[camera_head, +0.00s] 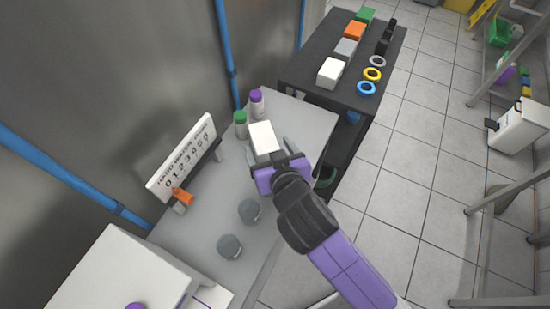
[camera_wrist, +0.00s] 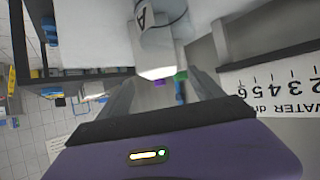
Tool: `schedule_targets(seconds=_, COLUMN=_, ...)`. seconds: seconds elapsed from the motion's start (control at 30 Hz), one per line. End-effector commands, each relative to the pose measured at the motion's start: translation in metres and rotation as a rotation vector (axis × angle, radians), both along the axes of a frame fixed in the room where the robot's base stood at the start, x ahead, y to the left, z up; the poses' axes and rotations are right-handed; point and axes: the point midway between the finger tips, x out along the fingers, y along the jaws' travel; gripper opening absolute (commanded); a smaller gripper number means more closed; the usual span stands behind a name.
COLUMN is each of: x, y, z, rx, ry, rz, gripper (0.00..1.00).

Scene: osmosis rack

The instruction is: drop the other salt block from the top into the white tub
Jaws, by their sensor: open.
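A white block-shaped thing (camera_head: 263,137) sits at the open fingers of my gripper (camera_head: 267,150), over the grey bench. In the wrist view a pale thing marked "A" (camera_wrist: 158,38), with a bright white end, lies just beyond and between the fingertips (camera_wrist: 160,88). I cannot tell whether it is gripped by nothing but contact or stands clear. Another white block (camera_head: 331,72) stands on the dark table, at the near end of its row. A white box (camera_head: 115,270) with a purple part stands at lower left; I cannot tell whether it is the tub.
The dark table (camera_head: 310,90) also holds coloured blocks and rings.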

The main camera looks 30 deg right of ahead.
Motion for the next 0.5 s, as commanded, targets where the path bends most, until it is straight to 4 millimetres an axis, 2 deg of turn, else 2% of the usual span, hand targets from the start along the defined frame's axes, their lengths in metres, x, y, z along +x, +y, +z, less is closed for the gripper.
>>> schedule_targets(seconds=0.03, x=-0.01, y=0.002, z=0.004, rx=0.0, ry=-0.001, rz=0.001, gripper=0.76)
schedule_targets(seconds=0.2, x=-0.035, y=0.005, z=0.018, rx=0.0, ry=0.0, rz=0.0, gripper=0.76)
schedule_targets(seconds=0.5, x=-0.05, y=0.008, z=0.028, rx=0.0, ry=0.001, rz=-0.001, gripper=0.76)
